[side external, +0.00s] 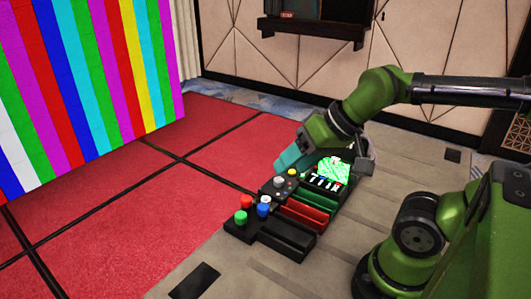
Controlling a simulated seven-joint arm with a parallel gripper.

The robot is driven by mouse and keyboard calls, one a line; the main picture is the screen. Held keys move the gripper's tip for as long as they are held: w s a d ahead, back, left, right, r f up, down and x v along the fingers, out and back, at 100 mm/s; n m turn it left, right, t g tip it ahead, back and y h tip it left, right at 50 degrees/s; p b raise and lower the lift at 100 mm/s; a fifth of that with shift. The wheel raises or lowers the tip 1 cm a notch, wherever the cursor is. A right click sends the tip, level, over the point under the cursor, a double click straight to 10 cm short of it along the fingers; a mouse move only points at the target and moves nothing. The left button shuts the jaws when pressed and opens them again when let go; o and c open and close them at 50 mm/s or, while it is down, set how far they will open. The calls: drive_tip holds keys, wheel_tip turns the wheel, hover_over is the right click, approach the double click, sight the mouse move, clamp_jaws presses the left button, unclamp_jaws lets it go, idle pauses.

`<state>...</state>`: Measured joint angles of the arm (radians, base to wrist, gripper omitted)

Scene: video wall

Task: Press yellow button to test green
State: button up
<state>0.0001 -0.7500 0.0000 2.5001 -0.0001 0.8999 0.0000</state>
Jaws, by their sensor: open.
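A black control console (270,215) stands on the grey floor in the middle of the view. A small yellow button (292,172) shows on its far part, beside a grey knob (279,181). A green button (240,217), a red button (246,202) and a blue button (263,210) are at its near left end. My gripper (323,163) is open over the far end of the console, close to the yellow button. I cannot tell whether it touches anything. The video wall (85,85) at the left shows vertical bars of several colours.
A lit green screen (333,172) is on the console's far side, next to red and green slots (306,212). Red carpet (150,220) lies in front of the video wall. A dark shelf (312,30) is on the back wall.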

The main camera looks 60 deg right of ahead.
clamp_jaws()
idle(1.5)
